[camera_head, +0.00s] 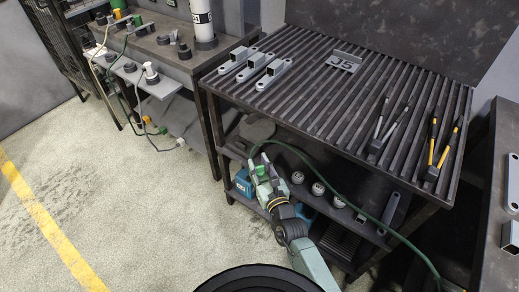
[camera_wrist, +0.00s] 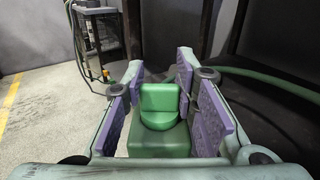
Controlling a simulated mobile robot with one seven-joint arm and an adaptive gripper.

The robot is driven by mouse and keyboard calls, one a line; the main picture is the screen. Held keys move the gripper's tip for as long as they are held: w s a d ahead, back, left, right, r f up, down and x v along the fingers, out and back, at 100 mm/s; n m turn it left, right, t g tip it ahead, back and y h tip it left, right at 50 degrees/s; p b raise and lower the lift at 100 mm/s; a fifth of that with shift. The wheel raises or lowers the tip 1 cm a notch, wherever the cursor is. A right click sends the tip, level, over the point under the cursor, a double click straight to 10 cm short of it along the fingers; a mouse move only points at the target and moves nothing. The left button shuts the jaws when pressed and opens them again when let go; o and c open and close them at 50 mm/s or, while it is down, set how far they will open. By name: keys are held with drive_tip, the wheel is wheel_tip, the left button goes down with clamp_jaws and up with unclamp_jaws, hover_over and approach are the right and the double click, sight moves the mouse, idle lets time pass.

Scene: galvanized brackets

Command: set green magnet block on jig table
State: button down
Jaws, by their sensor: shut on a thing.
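The green magnet block (camera_wrist: 159,140) sits between the purple pads of my gripper (camera_head: 263,170); a rounded green upper part stands on a wider base in the wrist view. My gripper is shut on it. In the head view the green block (camera_head: 262,170) shows small between the fingers, in front of the slatted table's lower shelf and below its top. The dark slatted table (camera_head: 318,105), bearing a small grey plate marked J5 (camera_head: 345,61), seems to be the jig table. My gripper is apart from its top, on the near left side.
Several grey brackets (camera_head: 268,77) lie at the top's left, and yellow-handled tools (camera_head: 447,145) at its right. The middle of the slats is clear. A green hose (camera_head: 345,200) runs along the front. A cluttered bench (camera_head: 160,48) stands left, another (camera_head: 500,215) right.

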sight(259, 172)
wheel_tip(259, 172, down, 4)
drive_tip(key=shift+r+m+h, duration=0.15)
drive_tip(key=shift+m+h, duration=0.25)
drive_tip(key=shift+h, duration=0.2)
drive_tip(key=shift+s+a+y, duration=0.5)
drive_tip(key=shift+s+a, duration=0.1)
drive_tip(key=shift+a, duration=0.05)
drive_tip(key=shift+d+t, duration=0.1)
drive_tip(key=shift+t, duration=0.2)
